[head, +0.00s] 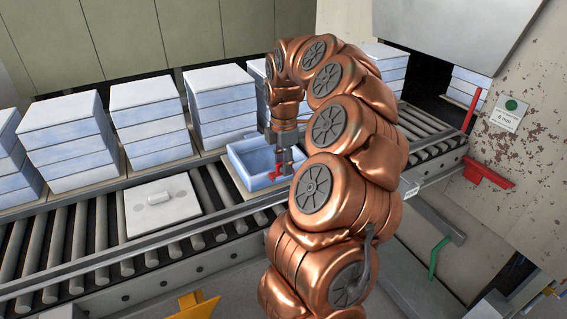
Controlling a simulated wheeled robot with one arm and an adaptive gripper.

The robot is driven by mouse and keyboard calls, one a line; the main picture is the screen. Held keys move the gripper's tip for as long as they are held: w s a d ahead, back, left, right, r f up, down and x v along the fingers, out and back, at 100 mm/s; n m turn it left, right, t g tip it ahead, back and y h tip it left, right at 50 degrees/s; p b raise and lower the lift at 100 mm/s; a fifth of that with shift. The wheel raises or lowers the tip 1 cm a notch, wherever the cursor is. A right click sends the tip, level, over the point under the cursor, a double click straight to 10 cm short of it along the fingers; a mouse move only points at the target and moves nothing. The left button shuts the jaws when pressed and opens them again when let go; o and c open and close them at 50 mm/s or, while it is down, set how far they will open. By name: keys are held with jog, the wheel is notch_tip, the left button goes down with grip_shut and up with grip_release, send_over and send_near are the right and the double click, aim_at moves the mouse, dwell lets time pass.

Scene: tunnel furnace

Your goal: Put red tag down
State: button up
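My gripper (281,163) points down over an open blue tray (240,152) on the roller conveyor. The small red tag (277,172) shows at its fingertips, inside the outline of the tray. The fingers appear closed on the tag, but the grip is small in the picture. I cannot tell whether the tag touches the tray floor. My copper-coloured arm hides the right side of the tray area.
A white lid with a handle (162,205) lies on the conveyor to the left. Several stacks of blue trays with white lids (145,118) stand behind. A metal rail (130,250) runs along the front. A red bracket (487,173) is on the furnace wall at right.

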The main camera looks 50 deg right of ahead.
jog(key=shift+r+p, duration=0.35)
jog(key=shift+r, duration=0.25)
notch_tip(320, 180, up, 12)
jog(key=b, duration=0.2)
